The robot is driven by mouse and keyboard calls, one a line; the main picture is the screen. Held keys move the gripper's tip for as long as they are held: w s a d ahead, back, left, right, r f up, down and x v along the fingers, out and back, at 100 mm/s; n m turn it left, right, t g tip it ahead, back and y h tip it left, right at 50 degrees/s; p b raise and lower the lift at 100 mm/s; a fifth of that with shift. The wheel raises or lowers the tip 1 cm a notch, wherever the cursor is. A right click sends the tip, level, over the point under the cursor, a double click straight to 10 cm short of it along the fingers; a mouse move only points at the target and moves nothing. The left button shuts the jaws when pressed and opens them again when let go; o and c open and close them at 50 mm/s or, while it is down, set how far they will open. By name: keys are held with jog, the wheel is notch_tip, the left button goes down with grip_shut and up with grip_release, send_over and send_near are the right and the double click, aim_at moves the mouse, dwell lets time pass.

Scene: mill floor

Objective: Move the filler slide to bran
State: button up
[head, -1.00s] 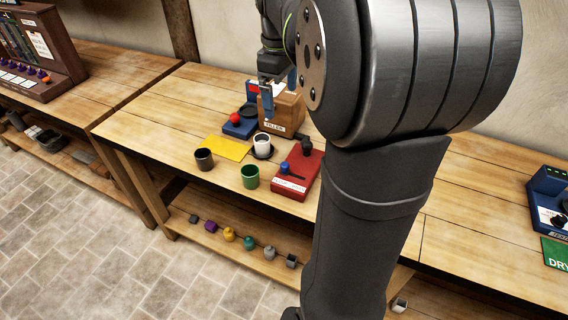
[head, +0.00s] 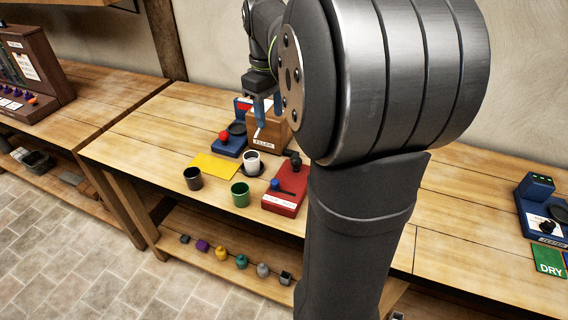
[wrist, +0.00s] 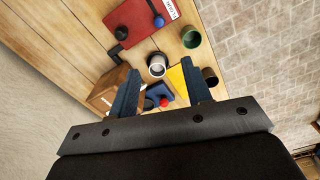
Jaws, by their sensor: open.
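The filler is a wooden box (head: 282,133) with a white FILLER label, on the bench in the head view. In the wrist view the box (wrist: 101,94) is partly behind my left-hand finger. Its slide and any bran mark cannot be made out. My gripper (head: 268,112) is above and in front of the box in the head view, with its blue fingers covering part of it. In the wrist view my gripper (wrist: 160,67) is open, its fingers wide apart with nothing held between them.
Near the filler are a white cup (head: 252,158), a green cup (head: 240,199), a dark cup (head: 192,182), a yellow mat (head: 208,164), a red device (head: 283,205) and a blue device with a red knob (head: 229,147). Several small items lie on the lower shelf (head: 205,264).

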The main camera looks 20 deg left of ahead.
aim_at(275, 181)
jog(key=f+m, duration=0.2)
jog(key=f, duration=0.5)
jog(key=f+m, duration=0.1)
jog(key=f, duration=0.6)
jog(key=f+m, duration=0.2)
jog(key=f, duration=0.6)
jog(key=shift+w+d+m, duration=0.15)
jog(key=shift+d+m, duration=0.15)
grip_shut()
